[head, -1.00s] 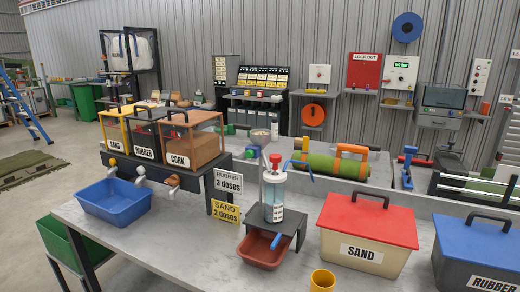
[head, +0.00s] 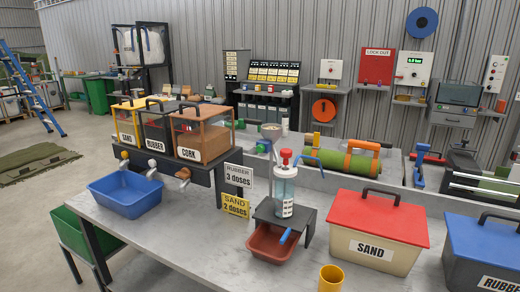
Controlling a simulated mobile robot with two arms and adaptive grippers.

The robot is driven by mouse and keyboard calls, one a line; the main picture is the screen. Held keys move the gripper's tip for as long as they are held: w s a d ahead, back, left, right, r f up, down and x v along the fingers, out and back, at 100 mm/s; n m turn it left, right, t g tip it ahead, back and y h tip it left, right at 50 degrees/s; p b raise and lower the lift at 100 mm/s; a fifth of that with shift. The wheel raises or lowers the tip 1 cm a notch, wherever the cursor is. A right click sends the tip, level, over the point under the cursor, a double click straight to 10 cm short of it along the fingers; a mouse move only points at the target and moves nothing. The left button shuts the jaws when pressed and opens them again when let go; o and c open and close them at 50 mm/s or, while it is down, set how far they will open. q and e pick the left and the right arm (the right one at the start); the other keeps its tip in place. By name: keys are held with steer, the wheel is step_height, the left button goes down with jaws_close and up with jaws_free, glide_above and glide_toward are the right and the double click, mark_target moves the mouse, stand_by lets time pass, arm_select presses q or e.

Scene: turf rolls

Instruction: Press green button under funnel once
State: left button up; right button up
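A grey bowl-shaped top, possibly the funnel (head: 271,130), stands at mid-bench behind the bottle dispenser. I cannot make out a green button under it; the area below is small and partly blocked by the dispenser and nearby parts. The clear bottle dispenser (head: 284,190) with a red top stands on a dark stand over a red-brown tray (head: 253,244). Neither of my grippers is in view.
Sand, rubber and cork bins (head: 202,133) stand at the left above a blue tub (head: 148,204). A sand box with a red lid (head: 378,215), a blue-lidded box (head: 487,238) and a yellow cup (head: 331,278) line the right front. A green roll (head: 338,161) lies behind.

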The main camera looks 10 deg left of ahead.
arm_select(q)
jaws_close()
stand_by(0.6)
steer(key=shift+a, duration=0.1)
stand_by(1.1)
